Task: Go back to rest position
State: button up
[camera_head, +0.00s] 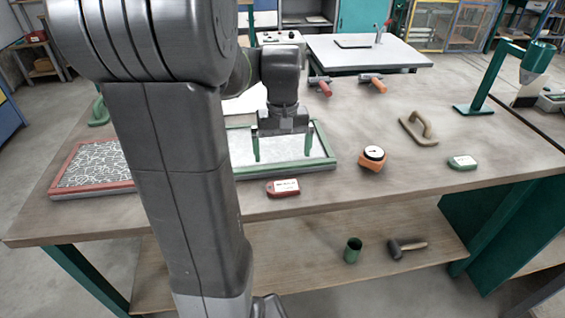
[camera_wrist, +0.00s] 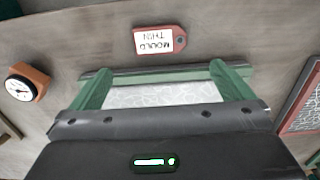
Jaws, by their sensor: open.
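My gripper (camera_head: 283,148) hangs above the green-framed mould (camera_head: 328,148), with its two green fingers pointing down. In the wrist view my gripper (camera_wrist: 163,82) is open, the fingers wide apart with nothing between them. The mould's pale patterned surface (camera_wrist: 165,96) and green rim show beyond and between the fingers. I cannot tell whether the fingertips touch the mould. My arm hides the left part of this mould in the head view.
A red-framed mould (camera_head: 95,163) lies left. A red tag (camera_head: 283,188) reading "MOULD THIN", an orange dial timer (camera_head: 373,158), a beige float (camera_head: 418,130) and a green tag (camera_head: 462,163) lie on the bench. A green stand (camera_head: 490,82) is at right. A cup (camera_head: 353,250) and mallet (camera_head: 406,247) are on the lower shelf.

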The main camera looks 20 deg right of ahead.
aim_at(283, 186)
jog(key=shift+r, duration=0.55)
jog(key=shift+f, duration=0.1)
notch_tip(283, 186, down, 13)
jog(key=shift+r+b, duration=0.1)
jog(key=shift+b, duration=0.45)
jog(key=shift+r+p, duration=0.3)
jog(key=shift+r, duration=1.95)
jog(key=shift+f, duration=0.1)
